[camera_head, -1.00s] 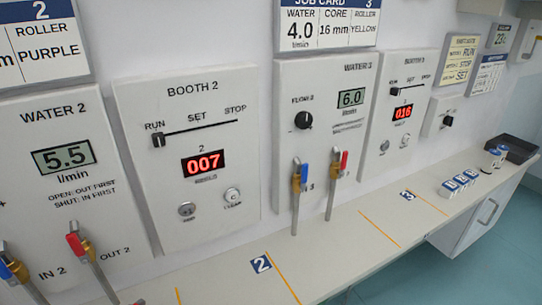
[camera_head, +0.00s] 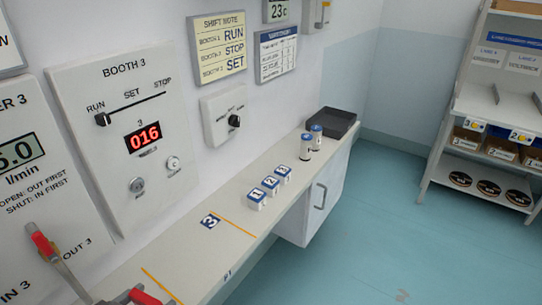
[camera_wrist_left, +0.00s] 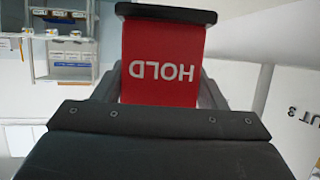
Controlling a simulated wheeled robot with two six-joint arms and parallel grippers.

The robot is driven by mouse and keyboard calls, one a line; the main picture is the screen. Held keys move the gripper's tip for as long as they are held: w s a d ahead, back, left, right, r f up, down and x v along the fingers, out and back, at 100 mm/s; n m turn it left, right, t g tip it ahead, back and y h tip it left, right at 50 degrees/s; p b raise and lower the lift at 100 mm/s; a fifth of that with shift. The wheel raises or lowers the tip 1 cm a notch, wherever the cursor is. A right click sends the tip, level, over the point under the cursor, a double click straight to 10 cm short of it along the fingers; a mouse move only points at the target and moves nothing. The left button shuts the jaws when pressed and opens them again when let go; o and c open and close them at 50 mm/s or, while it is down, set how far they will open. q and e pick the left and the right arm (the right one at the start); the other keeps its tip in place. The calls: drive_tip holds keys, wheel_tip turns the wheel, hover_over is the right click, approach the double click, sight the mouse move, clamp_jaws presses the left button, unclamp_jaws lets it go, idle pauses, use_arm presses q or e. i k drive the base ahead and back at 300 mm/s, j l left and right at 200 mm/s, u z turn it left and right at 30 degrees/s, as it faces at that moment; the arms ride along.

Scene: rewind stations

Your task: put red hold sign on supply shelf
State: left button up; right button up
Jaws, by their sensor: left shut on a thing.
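The red hold sign (camera_wrist_left: 160,62) fills the middle of the left wrist view, its white HOLD lettering upside down and a black strip along its top. My left gripper (camera_wrist_left: 160,90) is shut on it. In the head view only a bit of this gripper (camera_head: 133,298) and some red show at the bottom edge, above the counter. The supply shelf (camera_head: 483,104) is a white open rack at the far right of the head view, well away from the gripper. It also shows upside down in the left wrist view (camera_wrist_left: 38,55). My right gripper is out of view.
A long white counter (camera_head: 225,240) runs along the wall, with several numbered blocks (camera_head: 270,184), two small cylinders (camera_head: 306,146) and a black tray (camera_head: 333,122). The shelf carries bins (camera_head: 500,148) and dark discs (camera_head: 488,187). The blue floor (camera_head: 400,215) before it is clear.

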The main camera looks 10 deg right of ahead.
sight(294, 168)
drive_tip(key=i+l, duration=0.65)
drive_tip(key=l, duration=0.2)
drive_tip(key=i+l+z, duration=0.1)
drive_tip(key=i+l, duration=0.55)
drive_tip(key=l, duration=0.15)
